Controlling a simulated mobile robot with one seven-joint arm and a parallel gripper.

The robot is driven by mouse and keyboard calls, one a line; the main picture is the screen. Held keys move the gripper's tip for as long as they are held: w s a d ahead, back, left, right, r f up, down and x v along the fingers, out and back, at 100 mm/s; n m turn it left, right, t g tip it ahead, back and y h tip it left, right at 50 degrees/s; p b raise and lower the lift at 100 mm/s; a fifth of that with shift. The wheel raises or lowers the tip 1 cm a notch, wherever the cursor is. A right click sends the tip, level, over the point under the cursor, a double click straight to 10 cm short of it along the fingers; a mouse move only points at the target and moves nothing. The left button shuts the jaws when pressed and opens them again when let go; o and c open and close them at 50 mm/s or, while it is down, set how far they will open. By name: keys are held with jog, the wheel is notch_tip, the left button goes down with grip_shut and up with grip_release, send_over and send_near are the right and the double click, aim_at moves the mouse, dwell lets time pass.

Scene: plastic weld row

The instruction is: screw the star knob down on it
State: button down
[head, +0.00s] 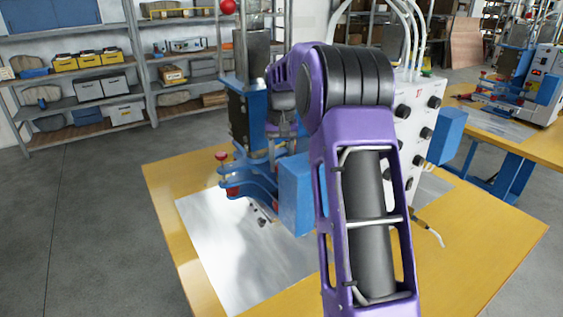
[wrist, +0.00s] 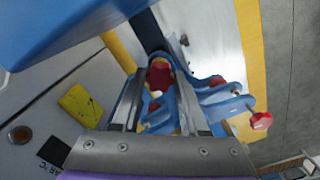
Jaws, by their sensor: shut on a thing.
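In the wrist view, a red star knob (wrist: 159,74) sits between the fingertips of my gripper (wrist: 160,82). The fingers are shut on it. It is over the blue curved arms of a clamp fixture (wrist: 208,88); whether the knob touches its seat cannot be told. In the head view, my gripper (head: 282,146) points down beside the blue machine, behind the fixture's blue arms (head: 247,176). The held knob is hidden there.
Another red knob (head: 221,156) stands on a rod at the fixture's left; it also shows in the wrist view (wrist: 261,121). A blue block (head: 296,195) and a white control box (head: 425,115) stand close by. A metal sheet (head: 215,240) lies on the yellow table (head: 165,180).

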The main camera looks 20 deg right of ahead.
jog(key=m, duration=0.5)
jog(key=shift+m, duration=0.4)
jog(key=m, duration=0.8)
jog(key=shift+w, duration=0.1)
jog(key=m, duration=0.5)
jog(key=shift+c, duration=2.3)
grip_release()
